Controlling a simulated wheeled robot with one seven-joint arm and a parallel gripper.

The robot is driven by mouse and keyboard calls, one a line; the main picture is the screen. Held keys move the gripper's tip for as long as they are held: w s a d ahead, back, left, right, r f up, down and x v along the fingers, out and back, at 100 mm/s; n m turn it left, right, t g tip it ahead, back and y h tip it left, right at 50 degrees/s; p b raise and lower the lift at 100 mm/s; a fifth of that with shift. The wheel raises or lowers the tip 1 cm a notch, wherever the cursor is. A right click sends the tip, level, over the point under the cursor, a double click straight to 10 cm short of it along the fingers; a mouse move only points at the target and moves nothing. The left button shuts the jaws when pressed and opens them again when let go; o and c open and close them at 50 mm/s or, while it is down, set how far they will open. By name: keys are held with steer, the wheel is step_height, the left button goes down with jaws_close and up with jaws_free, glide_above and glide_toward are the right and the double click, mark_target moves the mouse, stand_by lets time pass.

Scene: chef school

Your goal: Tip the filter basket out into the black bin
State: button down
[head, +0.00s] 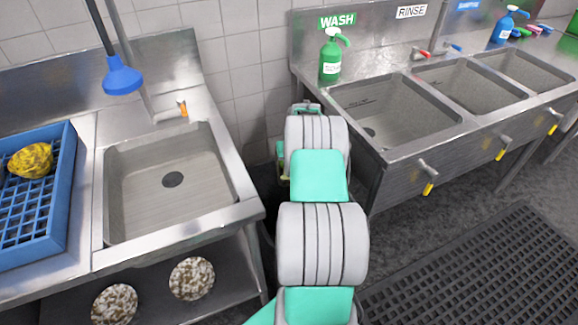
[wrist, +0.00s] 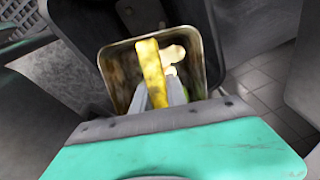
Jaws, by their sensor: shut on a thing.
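My gripper (wrist: 158,95) is shut on the yellow handle (wrist: 151,68) of the filter basket (wrist: 120,66), seen in the wrist view. The basket is a square metal box with a thin rim. Its open side faces the wrist camera, and pale and greenish scraps show inside. In the head view my own arm hides the gripper and most of what it holds. I cannot clearly make out the black bin; a dark shape (head: 263,205) shows in the gap between the two sink units, partly behind my arm.
A single sink (head: 170,215) with a blue rack (head: 62,195) beside it stands on the left. A three-basin sink unit (head: 385,158) stands on the right, close to my arm. A black floor mat (head: 480,270) lies at lower right. Two speckled round things (head: 192,278) sit on the lower left shelf.

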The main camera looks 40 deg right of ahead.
steer(key=t, duration=0.2)
steer(key=shift+s+f+t+h+b, duration=0.1)
steer(key=shift+f+t+h+b, duration=0.1)
steer(key=shift+t+h+b, duration=0.15)
steer(key=t+b, duration=0.1)
steer(key=t+h+b, duration=0.1)
steer(key=t, duration=0.1)
steer(key=shift+f, duration=0.35)
steer(key=shift+f+t+b, duration=0.2)
steer(key=shift+t+b, duration=0.45)
steer(key=shift+b, duration=0.35)
steer(key=t+b, duration=0.1)
steer(key=t+h+b, duration=0.1)
steer(key=b, duration=0.1)
steer(key=shift+w, duration=0.25)
steer(key=t+b, duration=0.3)
steer(key=b, duration=0.2)
steer(key=shift+w+h+b, duration=0.1)
steer(key=shift+h+b, duration=0.25)
steer(key=t+b, duration=0.3)
steer(key=b, duration=1)
steer(key=shift+w+r+t+h, duration=0.1)
steer(key=shift+w+t+h, duration=0.05)
steer(key=shift+t+h, duration=0.25)
steer(key=shift+r+t+b, duration=0.2)
steer(key=shift+t+b, duration=0.1)
steer(key=shift+b, duration=0.7)
steer(key=shift+r, duration=0.35)
